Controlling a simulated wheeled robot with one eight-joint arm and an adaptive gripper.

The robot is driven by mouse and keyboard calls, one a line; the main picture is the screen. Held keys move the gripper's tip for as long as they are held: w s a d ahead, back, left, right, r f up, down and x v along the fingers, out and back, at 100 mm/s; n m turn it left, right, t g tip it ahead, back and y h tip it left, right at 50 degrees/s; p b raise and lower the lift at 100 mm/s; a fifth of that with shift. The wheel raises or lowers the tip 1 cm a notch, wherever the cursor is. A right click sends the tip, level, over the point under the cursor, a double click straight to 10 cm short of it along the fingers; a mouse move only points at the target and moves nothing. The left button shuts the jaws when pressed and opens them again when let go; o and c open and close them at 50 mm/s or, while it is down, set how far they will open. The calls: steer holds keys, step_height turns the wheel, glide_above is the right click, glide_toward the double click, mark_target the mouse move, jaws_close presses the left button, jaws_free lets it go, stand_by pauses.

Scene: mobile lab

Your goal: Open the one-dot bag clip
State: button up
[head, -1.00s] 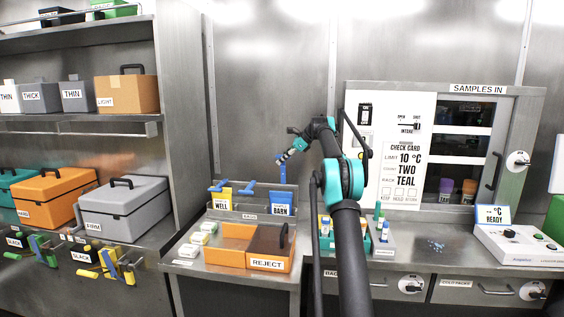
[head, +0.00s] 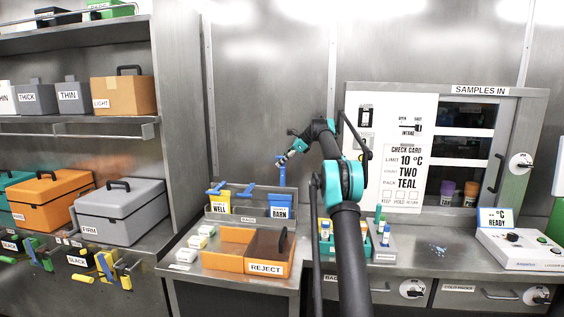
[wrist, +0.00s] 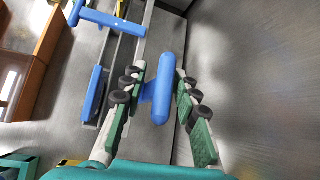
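A blue T-shaped clip handle (head: 282,174) stands upright above the blue bag labelled BARN (head: 280,206). My gripper (head: 288,158) is at the top of this handle.
Both bags stand in a grey rack (head: 248,219). In front is an orange tray (head: 222,262) with a REJECT label. Small white items (head: 198,242) lie to its left. A teal vial rack (head: 327,245) stands to the right. The back wall is close behind the rack.

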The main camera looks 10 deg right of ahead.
steer(key=shift+s+r, duration=0.1)
steer(key=v, duration=1.1)
steer(key=shift+s+d+r, duration=0.15)
steer(key=shift+d+r, duration=0.1)
steer(key=shift+d, duration=0.05)
